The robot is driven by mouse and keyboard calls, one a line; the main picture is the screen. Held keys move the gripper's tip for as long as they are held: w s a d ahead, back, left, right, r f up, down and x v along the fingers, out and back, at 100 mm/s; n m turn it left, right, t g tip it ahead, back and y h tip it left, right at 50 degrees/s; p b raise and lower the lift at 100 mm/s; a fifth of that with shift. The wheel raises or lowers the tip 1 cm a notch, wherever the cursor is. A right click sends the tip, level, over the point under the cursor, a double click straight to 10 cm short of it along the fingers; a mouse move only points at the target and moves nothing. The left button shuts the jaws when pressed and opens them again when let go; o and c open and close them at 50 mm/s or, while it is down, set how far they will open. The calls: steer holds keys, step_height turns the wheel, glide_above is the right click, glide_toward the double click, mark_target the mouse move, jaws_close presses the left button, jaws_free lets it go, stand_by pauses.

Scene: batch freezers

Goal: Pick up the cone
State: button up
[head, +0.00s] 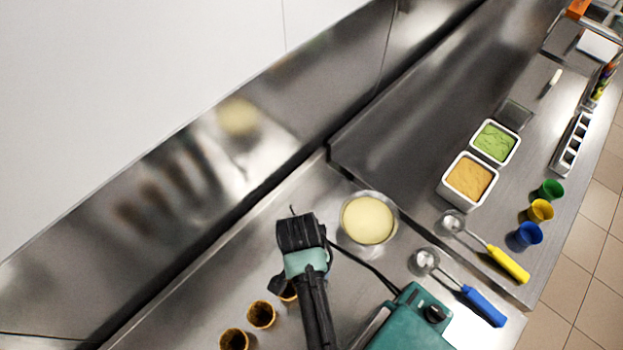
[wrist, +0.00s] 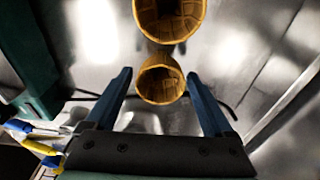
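Several brown waffle cones stand in a row at the bottom of the head view. One cone (head: 262,314) and another cone (head: 235,340) show their open rims, and a third cone (head: 288,294) is partly hidden by my arm. In the wrist view, my gripper (wrist: 157,76) is open, with its two blue fingers apart. One cone (wrist: 161,82) appears between the fingertips, with a gap on each side; I cannot tell how far beyond them it lies. Another cone (wrist: 170,18) is cut off by the top edge. In the head view the fingertips are hidden.
A bowl of pale cream (head: 368,219) stands right of my arm. A teal machine (head: 412,322) is at the bottom. A blue-handled scoop (head: 482,306) and yellow-handled scoop (head: 508,264) lie farther right, near green (head: 495,142) and orange (head: 469,179) tubs. A steel wall (head: 190,170) runs behind.

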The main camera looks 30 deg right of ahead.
steer(key=c, duration=1.1)
steer(key=shift+r, duration=0.15)
